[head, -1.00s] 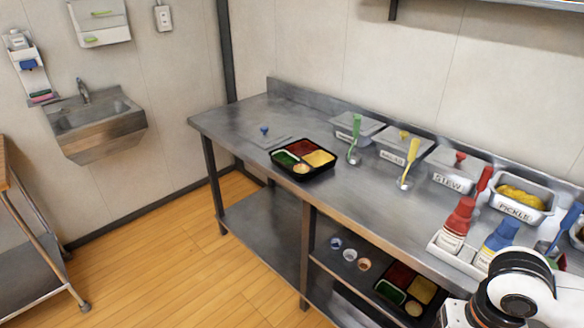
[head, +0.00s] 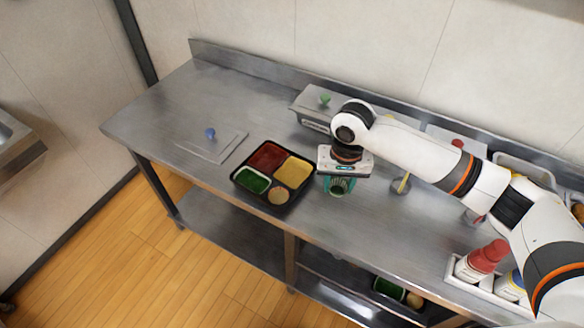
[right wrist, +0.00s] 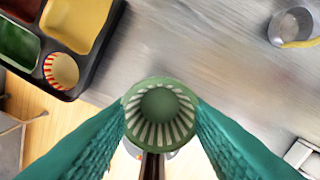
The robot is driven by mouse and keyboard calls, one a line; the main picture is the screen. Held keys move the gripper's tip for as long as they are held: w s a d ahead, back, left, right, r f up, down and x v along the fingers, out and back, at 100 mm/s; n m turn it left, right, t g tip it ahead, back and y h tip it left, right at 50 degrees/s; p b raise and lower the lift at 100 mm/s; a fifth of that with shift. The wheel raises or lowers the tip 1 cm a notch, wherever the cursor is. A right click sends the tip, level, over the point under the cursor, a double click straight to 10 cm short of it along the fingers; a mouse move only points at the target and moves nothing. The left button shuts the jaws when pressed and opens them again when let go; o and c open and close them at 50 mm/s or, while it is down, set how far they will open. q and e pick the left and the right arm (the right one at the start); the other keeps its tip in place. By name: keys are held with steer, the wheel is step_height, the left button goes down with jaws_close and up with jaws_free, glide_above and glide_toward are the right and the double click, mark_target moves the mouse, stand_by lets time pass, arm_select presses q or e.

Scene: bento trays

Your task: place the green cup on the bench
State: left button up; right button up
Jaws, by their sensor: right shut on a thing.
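The green cup (right wrist: 160,104) is small, with pale stripes inside and a darker green bottom. It sits between the teal fingers of my right gripper (right wrist: 160,128), which is shut on it from both sides. In the head view the right gripper (head: 339,184) points down at the bench (head: 215,93), just right of the black bento tray, and the cup (head: 337,191) shows between the fingers. I cannot tell whether the cup touches the bench top or is a little above it. My left gripper is not in view.
The black bento tray (head: 236,177) with red, green and yellow compartments and a small striped cup (head: 278,196) is close left of the gripper. A lid with a blue knob (head: 210,134) lies farther left. Lidded containers (head: 313,104) line the back.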

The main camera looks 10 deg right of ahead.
mark_target(336, 189)
steer(key=shift+w+a+f+p, duration=0.1)
steer(key=shift+f+p, duration=0.5)
steer(key=shift+f, duration=0.1)
steer(key=f, duration=0.4)
steer(key=shift+w+f, duration=0.2)
steer(key=shift+f, duration=0.35)
step_height(336, 189, down, 3)
steer(key=shift+p, duration=0.4)
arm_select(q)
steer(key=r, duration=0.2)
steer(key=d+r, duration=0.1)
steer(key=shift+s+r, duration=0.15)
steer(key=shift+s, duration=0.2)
arm_select(e)
steer(key=shift+f, duration=0.25)
steer(key=shift+f, duration=0.15)
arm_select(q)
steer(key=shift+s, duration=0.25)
arm_select(e)
steer(key=o, duration=0.9)
steer(key=shift+o, duration=0.2)
